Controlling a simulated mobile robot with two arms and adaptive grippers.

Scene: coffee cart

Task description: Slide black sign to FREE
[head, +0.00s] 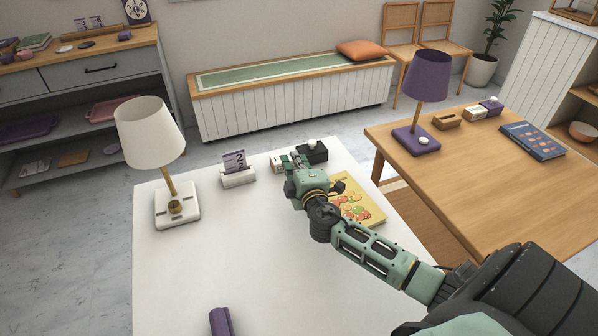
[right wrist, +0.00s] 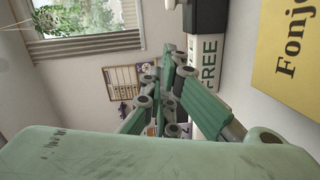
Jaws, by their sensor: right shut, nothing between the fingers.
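The sign is a low white block (head: 278,169) at the far edge of the white table, with a black slider (head: 313,152) at its right end. The slider carries a white knob (head: 311,143). In the right wrist view the word FREE shows uncovered on the white block (right wrist: 207,65), and the black slider (right wrist: 208,17) sits beyond the word. My right gripper (head: 288,161) is shut and empty, close over the sign, and hides part of it in the head view. Its fingers (right wrist: 170,85) overlap the sign's edge in the wrist view; contact cannot be told. My left gripper is not in view.
A yellow book (head: 362,203) lies right of the sign. A card holder (head: 238,177) and a white lamp (head: 176,208) stand to the left. A purple object (head: 221,322) is at the front. The table's middle is clear. A wooden table (head: 470,190) stands at right.

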